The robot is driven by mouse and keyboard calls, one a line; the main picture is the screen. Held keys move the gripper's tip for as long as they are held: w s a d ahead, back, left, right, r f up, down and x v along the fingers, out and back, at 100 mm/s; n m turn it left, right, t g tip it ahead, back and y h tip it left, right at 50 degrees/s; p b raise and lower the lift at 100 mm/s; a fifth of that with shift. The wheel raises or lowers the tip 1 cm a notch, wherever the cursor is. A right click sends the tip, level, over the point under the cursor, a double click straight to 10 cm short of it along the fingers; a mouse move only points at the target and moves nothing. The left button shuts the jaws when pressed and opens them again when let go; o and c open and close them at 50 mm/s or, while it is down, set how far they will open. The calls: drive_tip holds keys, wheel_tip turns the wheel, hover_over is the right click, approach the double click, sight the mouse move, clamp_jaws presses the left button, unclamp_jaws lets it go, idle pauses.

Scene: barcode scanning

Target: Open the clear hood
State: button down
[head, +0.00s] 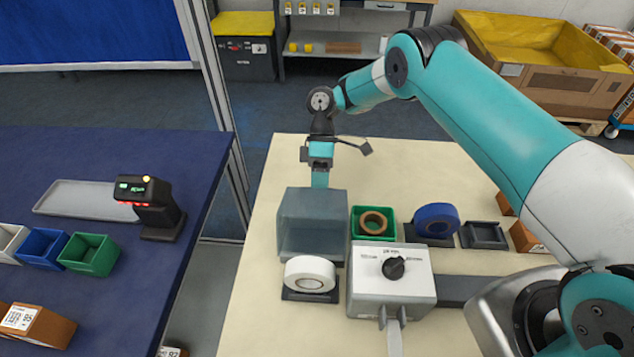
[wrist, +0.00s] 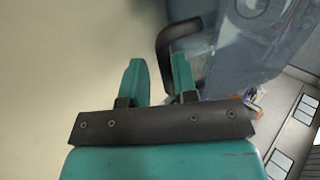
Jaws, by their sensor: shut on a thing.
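The clear hood (head: 312,222) is a see-through grey-blue box on the cream table, behind a white tape roll. It looks closed, though its lower edge is hard to make out. In the wrist view the hood (wrist: 245,45) fills the upper right, with a black curved handle (wrist: 166,38) on its near side. My gripper (head: 320,183) points down at the hood's far top edge. In the wrist view its teal fingers (wrist: 160,75) are a little apart, shut on the handle, whose lower end runs between them.
A white box with a black knob (head: 392,280) stands right of the tape roll (head: 310,274). A green bin with a brown roll (head: 373,222) and a blue roll (head: 436,219) are right of the hood. A scanner (head: 155,208) stands on the blue table. Table left of the hood is clear.

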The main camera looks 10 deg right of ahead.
drive_tip(key=shift+d+f, duration=0.25)
drive_tip(key=shift+f, duration=0.3)
drive_tip(key=c, duration=1.2)
unclamp_jaws()
drive_tip(key=shift+w+f, duration=0.15)
drive_tip(key=shift+o, duration=0.2)
drive_tip(key=shift+a+r, duration=0.15)
drive_tip(key=shift+r, duration=0.15)
drive_tip(key=shift+r, duration=0.55)
wheel_tip(320, 180, up, 19)
drive_tip(key=p, duration=1.4)
drive_tip(key=shift+f, duration=0.1)
